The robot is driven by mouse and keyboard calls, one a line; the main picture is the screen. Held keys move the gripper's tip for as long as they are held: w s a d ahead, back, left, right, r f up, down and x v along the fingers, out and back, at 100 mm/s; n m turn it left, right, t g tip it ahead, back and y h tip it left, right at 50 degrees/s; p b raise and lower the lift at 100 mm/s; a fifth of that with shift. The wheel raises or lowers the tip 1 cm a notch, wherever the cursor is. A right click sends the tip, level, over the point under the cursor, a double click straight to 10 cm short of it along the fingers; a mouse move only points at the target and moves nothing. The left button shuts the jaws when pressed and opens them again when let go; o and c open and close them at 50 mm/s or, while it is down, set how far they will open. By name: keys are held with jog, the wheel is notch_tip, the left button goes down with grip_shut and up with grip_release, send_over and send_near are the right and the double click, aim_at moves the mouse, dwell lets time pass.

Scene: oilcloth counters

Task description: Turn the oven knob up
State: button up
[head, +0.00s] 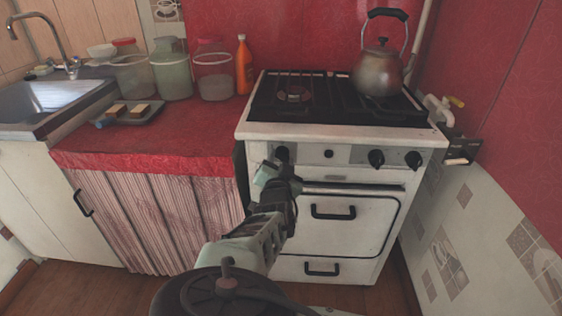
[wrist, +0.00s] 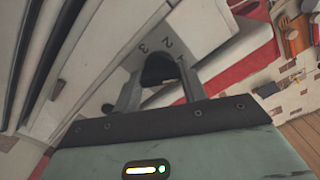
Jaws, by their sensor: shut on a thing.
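The white oven (head: 345,215) stands to the right of the counter, with a row of dark knobs on its front panel. My gripper (head: 277,165) is at the left end of that panel, shut on the leftmost black oven knob (head: 283,152). In the wrist view, the oven knob (wrist: 158,68) sits between the two fingers of my gripper (wrist: 160,88). Printed numbers 1, 2 and 3 show on the panel around it. The fingers and wrist hide part of the knob, and its pointer cannot be made out.
A kettle (head: 380,72) stands on the stovetop (head: 335,110). The oven door handle (head: 333,212) is below the panel. Jars (head: 171,75) and a tray (head: 133,115) occupy the red counter (head: 150,150).

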jog(key=shift+f+n, duration=0.1)
jog(key=shift+n, duration=0.2)
jog(key=shift+n+b, duration=0.8)
jog(key=shift+n, duration=0.2)
jog(key=n, duration=0.2)
jog(key=shift+n+b, duration=0.3)
jog(key=shift+b, duration=0.05)
jog(key=n, duration=0.4)
jog(key=shift+n, duration=1.3)
jog(key=o, duration=1)
jog(key=shift+s, duration=0.15)
